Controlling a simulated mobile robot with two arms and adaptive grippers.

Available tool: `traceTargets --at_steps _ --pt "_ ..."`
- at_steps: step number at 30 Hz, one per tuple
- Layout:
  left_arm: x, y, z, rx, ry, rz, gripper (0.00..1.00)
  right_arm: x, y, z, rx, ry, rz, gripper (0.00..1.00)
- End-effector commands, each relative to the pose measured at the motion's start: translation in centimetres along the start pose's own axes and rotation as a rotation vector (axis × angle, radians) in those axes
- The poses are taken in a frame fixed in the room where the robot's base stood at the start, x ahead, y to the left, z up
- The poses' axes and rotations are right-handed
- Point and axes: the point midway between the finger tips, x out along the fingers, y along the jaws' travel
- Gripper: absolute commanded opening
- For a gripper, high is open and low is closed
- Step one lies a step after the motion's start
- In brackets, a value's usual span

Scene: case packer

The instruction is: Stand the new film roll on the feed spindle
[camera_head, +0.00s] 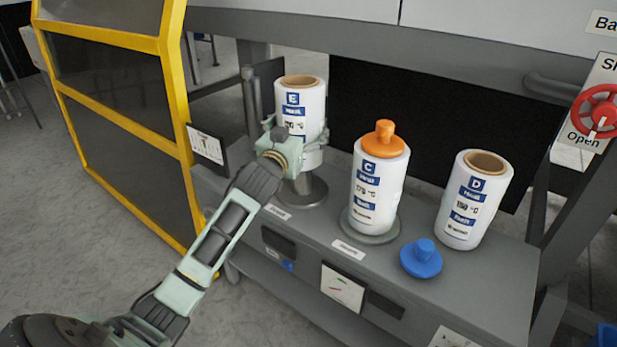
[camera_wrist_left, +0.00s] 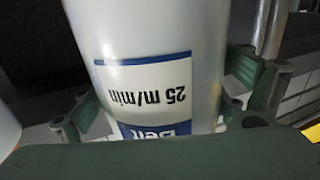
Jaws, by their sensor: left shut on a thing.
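A white film roll marked E (camera_head: 308,98), with a brown core open at the top, is upright at the left of the grey bench. My left gripper (camera_head: 297,150) is shut around its lower part. In the left wrist view the roll (camera_wrist_left: 150,50) sits between the two fingers (camera_wrist_left: 165,105), its label upside down. Directly below the roll is a round grey spindle base (camera_head: 304,191). The roll's bottom edge is partly behind my gripper, so I cannot tell whether it touches the base. My right gripper is not in view.
Roll C (camera_head: 380,190), capped with an orange knob (camera_head: 384,138), stands on a grey disc. Roll D (camera_head: 472,200) stands uncapped at right. A blue knob (camera_head: 421,259) lies between them in front. A yellow-framed guard (camera_head: 172,90) is at left, a red valve wheel (camera_head: 598,112) at far right.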

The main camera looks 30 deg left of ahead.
Motion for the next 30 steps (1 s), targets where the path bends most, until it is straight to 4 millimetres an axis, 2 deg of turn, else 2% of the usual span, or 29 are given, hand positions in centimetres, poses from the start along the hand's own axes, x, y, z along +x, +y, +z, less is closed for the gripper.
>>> traceTargets --at_steps 2,9,13,17,24,30 --pt "0.0 0.0 0.3 0.0 0.007 0.001 0.33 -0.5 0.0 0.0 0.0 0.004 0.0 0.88" --pt "0.0 0.0 3.8 0.0 0.007 0.001 0.33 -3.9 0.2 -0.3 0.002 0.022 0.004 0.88" --pt "0.0 0.0 4.5 0.0 0.008 0.001 0.33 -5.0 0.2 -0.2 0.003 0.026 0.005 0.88" --pt "0.0 0.0 5.3 0.0 0.008 0.001 0.33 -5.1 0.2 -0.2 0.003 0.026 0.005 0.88" --pt "0.0 0.0 8.9 -0.001 0.005 0.001 0.33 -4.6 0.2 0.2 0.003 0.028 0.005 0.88" --pt "0.0 0.0 9.6 0.0 0.009 0.001 0.33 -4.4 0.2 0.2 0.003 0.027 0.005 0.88"
